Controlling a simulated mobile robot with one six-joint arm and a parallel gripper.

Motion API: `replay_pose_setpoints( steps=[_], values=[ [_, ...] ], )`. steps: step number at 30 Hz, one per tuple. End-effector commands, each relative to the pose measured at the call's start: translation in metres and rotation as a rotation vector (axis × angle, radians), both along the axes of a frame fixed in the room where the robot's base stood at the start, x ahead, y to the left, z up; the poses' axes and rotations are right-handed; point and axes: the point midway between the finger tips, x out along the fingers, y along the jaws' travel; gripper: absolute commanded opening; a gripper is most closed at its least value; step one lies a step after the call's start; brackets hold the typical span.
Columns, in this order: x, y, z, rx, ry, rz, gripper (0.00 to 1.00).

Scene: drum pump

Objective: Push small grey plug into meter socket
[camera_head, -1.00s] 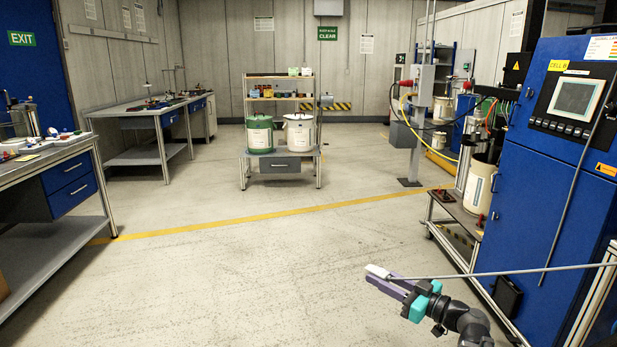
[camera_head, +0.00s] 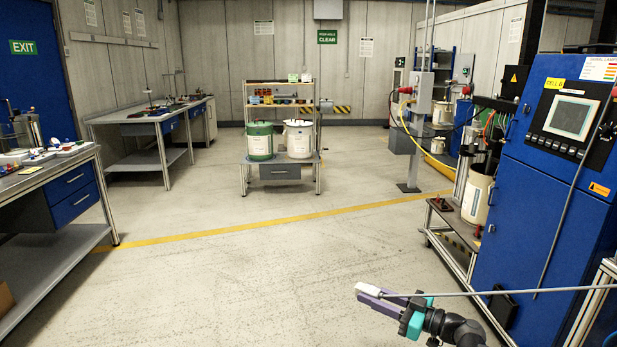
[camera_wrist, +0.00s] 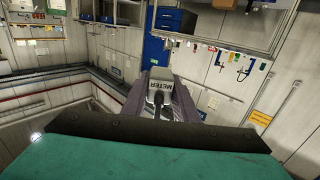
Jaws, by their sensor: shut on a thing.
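The small grey plug (camera_head: 369,289) is at the tip of my gripper (camera_head: 378,294), low in the head view over open floor. In the wrist view the plug (camera_wrist: 160,75) sits between the two purple fingers and bears an upside-down METER label. My gripper (camera_wrist: 160,93) is shut on it. A grey cable (camera_head: 500,294) runs from the plug to the right, past the blue cabinet. I cannot make out the meter socket in either view.
The blue cabinet (camera_head: 545,205) with a screen stands at the right, beside a low metal stand (camera_head: 440,225) with a cream drum (camera_head: 477,197). A workbench (camera_head: 60,167) is at the left. A rear stand (camera_head: 281,158) carries green and white drums. The middle floor is clear.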

Motion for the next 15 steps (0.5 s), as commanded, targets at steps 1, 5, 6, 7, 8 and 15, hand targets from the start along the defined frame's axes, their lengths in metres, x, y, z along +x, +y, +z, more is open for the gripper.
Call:
replay_pose_setpoints(
  steps=[1,5,6,7,8,15],
  values=[
    [-0.001,0.003,0.009,-0.002,0.001,0.007,0.0],
    [-0.001,0.003,0.017,-0.001,0.002,0.007,0.0],
    [-0.001,0.003,0.019,0.0,0.001,0.007,0.0],
    [-0.001,0.003,0.021,0.0,0.001,0.007,0.0],
    [-0.001,0.003,0.023,0.0,0.001,0.007,0.0],
    [-0.001,0.003,0.038,0.0,0.001,0.007,0.0]
  ],
)
